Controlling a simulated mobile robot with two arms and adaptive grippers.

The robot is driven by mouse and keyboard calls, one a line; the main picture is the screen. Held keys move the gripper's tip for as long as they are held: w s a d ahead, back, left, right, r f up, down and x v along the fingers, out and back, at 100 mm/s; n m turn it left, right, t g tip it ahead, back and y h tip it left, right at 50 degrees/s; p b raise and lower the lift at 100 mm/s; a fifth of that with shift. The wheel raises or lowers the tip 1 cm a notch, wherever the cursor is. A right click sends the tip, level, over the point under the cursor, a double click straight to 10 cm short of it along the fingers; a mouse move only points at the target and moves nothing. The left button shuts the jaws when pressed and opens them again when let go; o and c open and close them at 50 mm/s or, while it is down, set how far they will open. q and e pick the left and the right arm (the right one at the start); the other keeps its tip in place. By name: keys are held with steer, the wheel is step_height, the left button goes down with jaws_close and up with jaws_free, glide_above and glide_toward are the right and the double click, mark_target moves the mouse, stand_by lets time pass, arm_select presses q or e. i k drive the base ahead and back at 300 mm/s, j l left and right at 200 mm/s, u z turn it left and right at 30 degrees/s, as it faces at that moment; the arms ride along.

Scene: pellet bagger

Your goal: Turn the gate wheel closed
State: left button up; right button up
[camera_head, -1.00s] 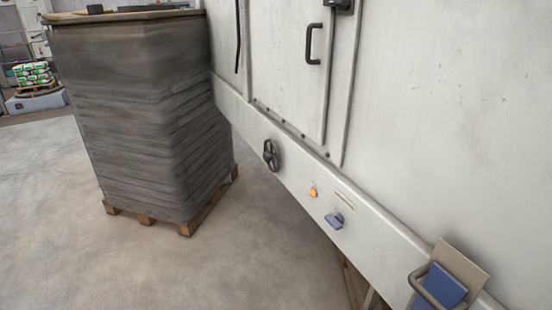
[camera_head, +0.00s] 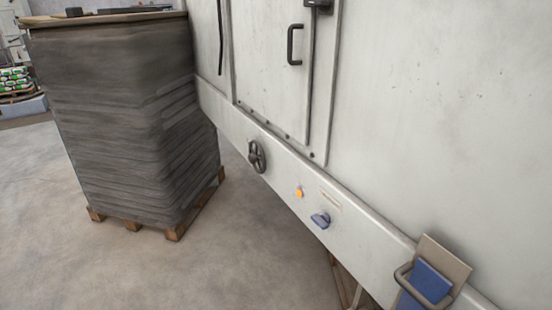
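The gate wheel (camera_head: 257,157) is a small dark handwheel with spokes. It is mounted on the pale lower rail (camera_head: 285,178) of the large white machine, near the rail's left end. Its turned position cannot be read at this size. Neither of my grippers shows in the head view, and nothing touches the wheel.
A tall stack of dark sheets on a wooden pallet (camera_head: 173,233) stands left of the wheel. Along the rail sit an orange button (camera_head: 298,192), a blue knob (camera_head: 320,220) and a holder with a blue item (camera_head: 430,282). Bare floor (camera_head: 95,275) lies in front.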

mark_target(254, 158)
steer(key=i+j+z, duration=0.15)
steer(key=z, duration=0.2)
steer(key=i+j+z, duration=0.1)
steer(key=j+z, duration=0.2)
steer(key=i+j+z, duration=0.1)
steer(key=j+z, duration=0.25)
steer(key=i+j+z, duration=0.25)
steer(key=j, duration=1.15)
steer(key=j+z, duration=0.25)
steer(key=j, duration=1.2)
